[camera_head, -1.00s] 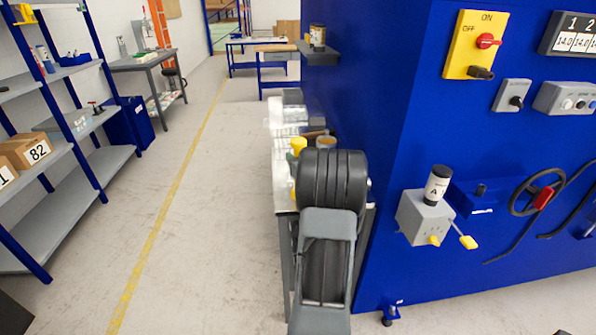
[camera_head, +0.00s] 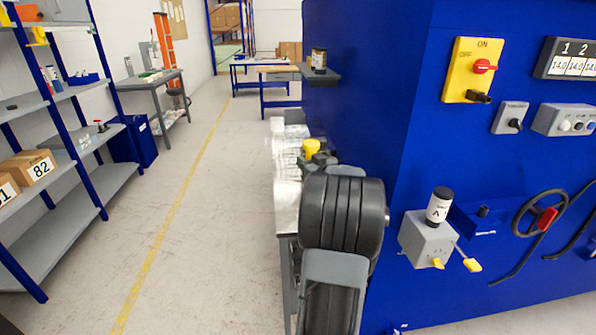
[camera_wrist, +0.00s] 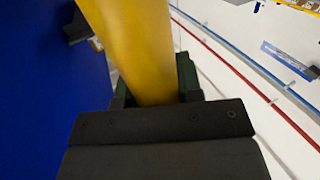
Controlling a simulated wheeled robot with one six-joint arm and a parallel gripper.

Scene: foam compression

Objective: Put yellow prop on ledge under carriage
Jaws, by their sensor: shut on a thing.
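The yellow prop (camera_wrist: 137,45) fills the upper middle of the wrist view as a thick, slightly tilted bar. My gripper (camera_wrist: 155,97) is shut on it. In the head view the top of the yellow prop (camera_head: 311,146) shows just beyond my dark arm links, beside the blue machine's left side. My gripper is mostly hidden there behind the arm. I cannot make out the ledge under the carriage or the carriage itself in either view.
The blue machine (camera_head: 350,140) stands close on the right of my arm. A small shelf (camera_head: 322,75) with a can juts from it. A bench (camera_head: 286,193) lies under the arm. Shelving (camera_head: 70,155) stands at left, with open floor (camera_head: 215,230) between.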

